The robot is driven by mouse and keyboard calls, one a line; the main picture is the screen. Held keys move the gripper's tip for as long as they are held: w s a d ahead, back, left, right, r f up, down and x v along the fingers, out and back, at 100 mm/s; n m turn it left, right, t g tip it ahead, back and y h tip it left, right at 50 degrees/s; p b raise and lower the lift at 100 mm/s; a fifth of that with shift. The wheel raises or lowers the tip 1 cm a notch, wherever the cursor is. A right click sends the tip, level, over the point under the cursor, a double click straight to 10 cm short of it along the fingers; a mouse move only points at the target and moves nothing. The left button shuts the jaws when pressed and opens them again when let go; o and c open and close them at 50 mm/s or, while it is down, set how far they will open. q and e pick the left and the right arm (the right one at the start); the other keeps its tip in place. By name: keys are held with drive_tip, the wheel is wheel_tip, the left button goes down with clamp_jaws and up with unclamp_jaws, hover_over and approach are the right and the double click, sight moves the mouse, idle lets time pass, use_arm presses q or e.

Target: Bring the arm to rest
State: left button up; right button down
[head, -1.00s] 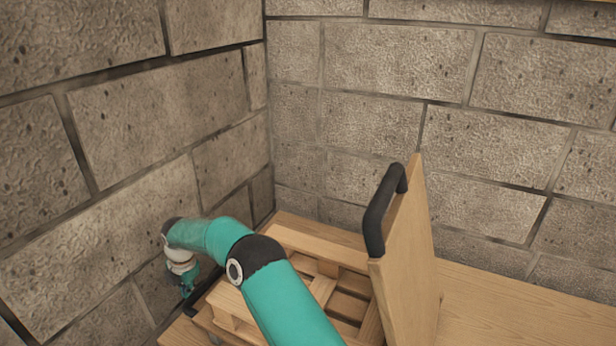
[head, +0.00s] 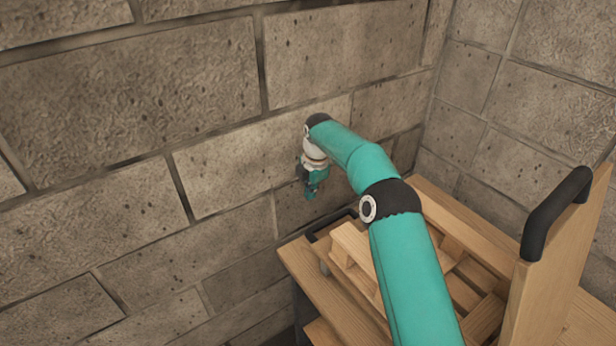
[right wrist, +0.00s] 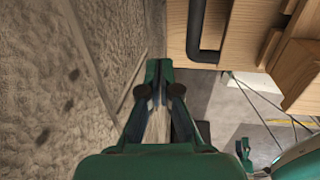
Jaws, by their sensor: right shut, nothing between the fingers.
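My right arm is teal with dark joints and reaches from the bottom of the head view over the wooden bench. My right gripper (head: 309,190) hangs fingers down beyond the bench's left end, close to the block wall. In the right wrist view the gripper (right wrist: 158,72) has its fingers together with nothing between them. It is clear of the bench and the wall runs along its left side. My left gripper does not show in the head view.
A wooden pallet (head: 352,243) lies on the bench (head: 318,285), partly hidden behind my arm. An upright wooden panel (head: 560,265) with a black handle (head: 550,212) stands at the right. A black bar handle (right wrist: 197,35) shows on the bench end. Block walls (head: 130,80) close off the left and back.

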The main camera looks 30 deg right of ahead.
drive_tip(key=shift+w+r+p, duration=0.25)
drive_tip(key=shift+r, duration=0.8)
drive_tip(key=shift+w+r+p, duration=0.2)
drive_tip(key=shift+w+r, duration=0.05)
drive_tip(key=shift+r, duration=0.8)
